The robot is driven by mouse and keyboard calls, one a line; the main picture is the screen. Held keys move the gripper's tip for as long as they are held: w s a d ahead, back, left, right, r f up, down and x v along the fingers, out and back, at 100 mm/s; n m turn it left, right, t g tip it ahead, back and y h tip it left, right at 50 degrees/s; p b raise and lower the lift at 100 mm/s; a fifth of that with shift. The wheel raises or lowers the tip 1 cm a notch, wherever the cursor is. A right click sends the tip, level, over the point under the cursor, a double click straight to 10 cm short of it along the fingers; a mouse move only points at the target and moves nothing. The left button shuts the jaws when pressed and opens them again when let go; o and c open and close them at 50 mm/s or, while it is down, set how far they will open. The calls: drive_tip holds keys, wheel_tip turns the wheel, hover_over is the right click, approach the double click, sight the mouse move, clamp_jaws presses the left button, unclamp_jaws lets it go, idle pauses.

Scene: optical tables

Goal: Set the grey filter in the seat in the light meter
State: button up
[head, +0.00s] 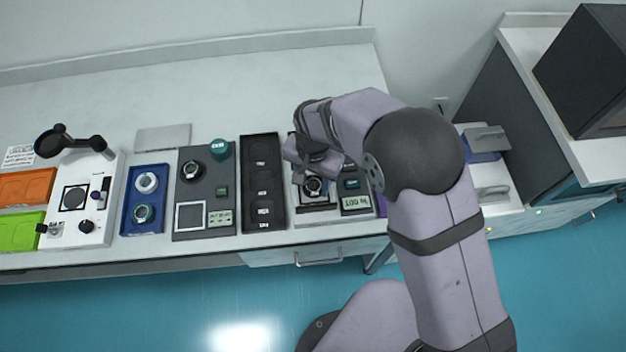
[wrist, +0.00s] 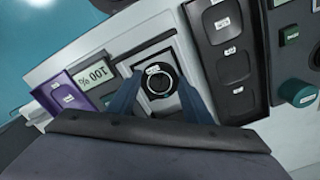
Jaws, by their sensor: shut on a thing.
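My gripper (wrist: 160,88) is shut on the grey filter (wrist: 158,82), a round dark disc with a pale ring and a small white label. The fingers hold it from both sides over the dark square seat block of the light meter (wrist: 148,50). I cannot tell whether the filter touches the seat or hovers just above it. The meter's display (wrist: 95,75) reads 100 %. In the head view the gripper (head: 314,172) is above the meter (head: 318,218), and the filter (head: 313,187) shows just below it.
A black tray (head: 263,180) with several labelled recesses stands left of the meter. Beyond it are a grey device (head: 205,188) with a teal knob, a blue tray (head: 145,200) and a white instrument (head: 95,210). A purple holder (wrist: 62,90) adjoins the meter. The table's back is mostly clear.

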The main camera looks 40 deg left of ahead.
sight(313, 186)
drive_tip(key=shift+f, duration=0.45)
drive_tip(key=shift+f, duration=0.15)
drive_tip(key=o, duration=1.1)
wheel_tip(313, 186, up, 12)
drive_tip(key=b, duration=0.3)
drive_tip(key=shift+r, duration=0.2)
